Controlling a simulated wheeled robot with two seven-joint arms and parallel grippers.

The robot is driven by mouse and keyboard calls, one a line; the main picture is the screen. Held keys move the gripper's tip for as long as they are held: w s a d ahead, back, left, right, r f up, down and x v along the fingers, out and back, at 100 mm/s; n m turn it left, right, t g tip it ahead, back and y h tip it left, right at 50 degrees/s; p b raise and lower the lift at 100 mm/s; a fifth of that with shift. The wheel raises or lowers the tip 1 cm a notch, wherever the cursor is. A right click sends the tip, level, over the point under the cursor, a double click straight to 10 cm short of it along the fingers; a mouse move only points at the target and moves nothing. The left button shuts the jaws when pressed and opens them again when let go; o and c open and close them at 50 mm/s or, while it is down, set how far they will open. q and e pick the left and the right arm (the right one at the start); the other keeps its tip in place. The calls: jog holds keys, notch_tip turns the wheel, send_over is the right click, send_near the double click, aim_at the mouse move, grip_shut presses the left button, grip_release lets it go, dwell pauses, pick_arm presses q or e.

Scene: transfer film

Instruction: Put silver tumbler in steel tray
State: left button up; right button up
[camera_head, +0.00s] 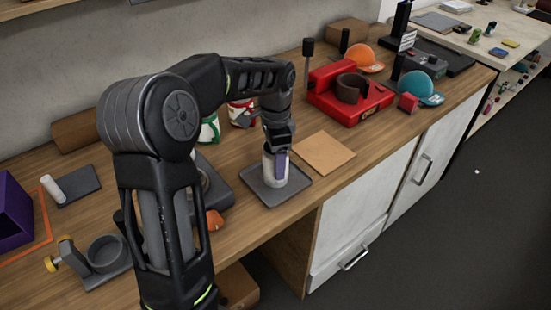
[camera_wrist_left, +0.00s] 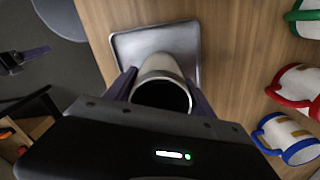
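The silver tumbler (camera_head: 269,170) stands upright over the steel tray (camera_head: 293,191), within its rim. In the left wrist view I look down into the tumbler's dark mouth (camera_wrist_left: 161,94), with the tray (camera_wrist_left: 180,40) beneath and beyond it. My left gripper (camera_head: 277,158) comes from above, one purple finger showing on the tumbler's near side. In the left wrist view, its fingers (camera_wrist_left: 162,92) lie along both sides of the tumbler and look shut on it. I cannot tell whether the tumbler's base touches the tray. My right gripper is not in view.
A tan board (camera_head: 323,152) lies right of the tray, with a red case (camera_head: 345,97) behind it. Mugs with green (camera_head: 209,129) and red (camera_head: 241,113) trim stand behind my arm. A blue-handled mug (camera_wrist_left: 290,137) shows in the wrist view. The counter's front edge is close.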

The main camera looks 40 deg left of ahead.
pick_arm(q)
jog(key=shift+o, duration=1.3)
jog(key=shift+r, duration=0.1)
jog(key=shift+r, duration=0.4)
notch_tip(320, 180, up, 12)
jog(key=p, duration=0.2)
jog(key=shift+f, duration=0.25)
